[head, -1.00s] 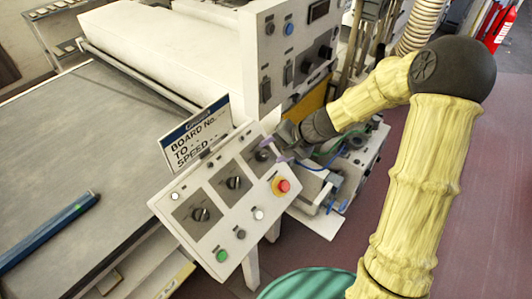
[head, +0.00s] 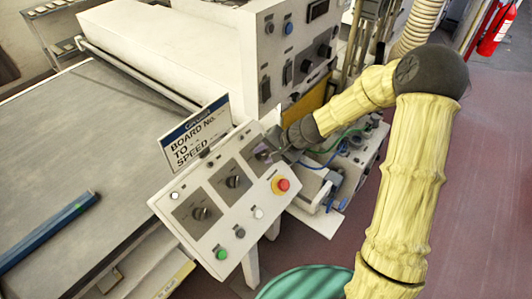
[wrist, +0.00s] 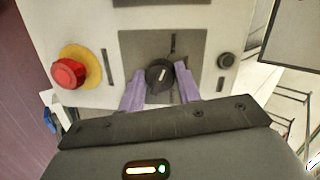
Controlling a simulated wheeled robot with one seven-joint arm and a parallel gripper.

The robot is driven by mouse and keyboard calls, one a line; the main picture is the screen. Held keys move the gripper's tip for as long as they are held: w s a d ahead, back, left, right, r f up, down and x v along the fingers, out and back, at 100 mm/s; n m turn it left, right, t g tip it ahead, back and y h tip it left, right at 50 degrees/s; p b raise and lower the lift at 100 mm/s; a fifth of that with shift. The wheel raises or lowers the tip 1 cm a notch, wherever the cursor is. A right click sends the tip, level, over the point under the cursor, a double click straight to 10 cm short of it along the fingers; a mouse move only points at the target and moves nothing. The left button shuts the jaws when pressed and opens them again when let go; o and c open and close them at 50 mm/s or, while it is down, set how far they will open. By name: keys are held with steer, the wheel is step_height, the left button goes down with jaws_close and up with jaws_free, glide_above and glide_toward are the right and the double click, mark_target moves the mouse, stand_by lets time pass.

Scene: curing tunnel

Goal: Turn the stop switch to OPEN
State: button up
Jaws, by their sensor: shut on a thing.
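The stop switch is a round black knob (wrist: 159,75) with a white pointer line on a dark grey plate (wrist: 134,47). The pointer leans slightly right of straight up in the wrist view. My gripper (wrist: 160,86) has its two purple fingers on either side of the knob, shut on it. In the head view my gripper (head: 273,155) is at the upper right of the sloped control panel (head: 218,179), and largely hides the switch. The OPEN lettering cannot be read in either view.
A red stop button with yellow collar (head: 281,184) sits close beside the switch; it also shows in the wrist view (wrist: 68,73). Two more black knobs (head: 232,181) (head: 200,213) line the panel. A board sign (head: 194,133) stands behind it.

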steer(key=shift+m+b, duration=0.3)
steer(key=m+b, duration=0.1)
steer(key=m, duration=0.1)
steer(key=m+b, duration=0.2)
steer(key=shift+d+f+y, duration=0.1)
steer(key=shift+f+y, duration=0.1)
steer(key=shift+y, duration=0.2)
steer(key=m+b, duration=0.3)
steer(key=m, duration=0.1)
steer(key=shift+r+t+y, duration=0.15)
steer(key=shift+t+y, duration=0.15)
steer(key=shift+t, duration=0.1)
steer(key=o, duration=1)
